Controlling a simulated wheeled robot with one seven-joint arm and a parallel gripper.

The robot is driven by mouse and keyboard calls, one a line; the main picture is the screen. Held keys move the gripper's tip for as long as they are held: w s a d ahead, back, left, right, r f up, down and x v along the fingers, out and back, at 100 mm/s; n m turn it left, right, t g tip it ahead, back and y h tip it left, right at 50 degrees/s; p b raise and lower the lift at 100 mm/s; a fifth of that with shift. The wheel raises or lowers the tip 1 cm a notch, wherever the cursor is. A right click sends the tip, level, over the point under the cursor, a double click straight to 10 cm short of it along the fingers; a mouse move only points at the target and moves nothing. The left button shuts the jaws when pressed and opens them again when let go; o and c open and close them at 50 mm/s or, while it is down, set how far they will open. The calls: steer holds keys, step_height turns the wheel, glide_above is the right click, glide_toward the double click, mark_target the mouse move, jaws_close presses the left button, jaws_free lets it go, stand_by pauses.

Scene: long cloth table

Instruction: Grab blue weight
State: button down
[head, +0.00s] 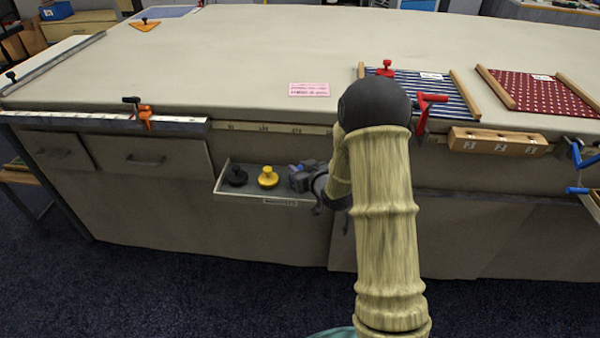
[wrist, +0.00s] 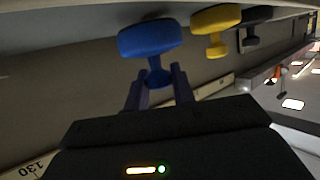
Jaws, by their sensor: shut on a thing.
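The blue weight (wrist: 152,38) is in the wrist view, with its knob between the two fingers of my gripper (wrist: 158,78). My gripper is shut on it. In the head view my gripper (head: 299,176) reaches into the right end of the shallow open drawer (head: 240,194) at the table's front. Only a small bluish part of the weight shows there; the rest is hidden by the gripper. I cannot tell whether the weight touches the drawer floor.
A yellow weight (head: 268,178) and a black weight (head: 237,176) stand in the drawer to the left of my gripper. The table edge (head: 270,127) runs above the drawer. A red clamp (head: 424,108) and a wooden block (head: 497,141) are at the edge to the right.

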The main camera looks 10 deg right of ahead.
mark_target(300, 167)
step_height(300, 167, up, 9)
steer(key=shift+f+p, duration=0.1)
steer(key=shift+p, duration=0.8)
steer(key=shift+d, duration=0.1)
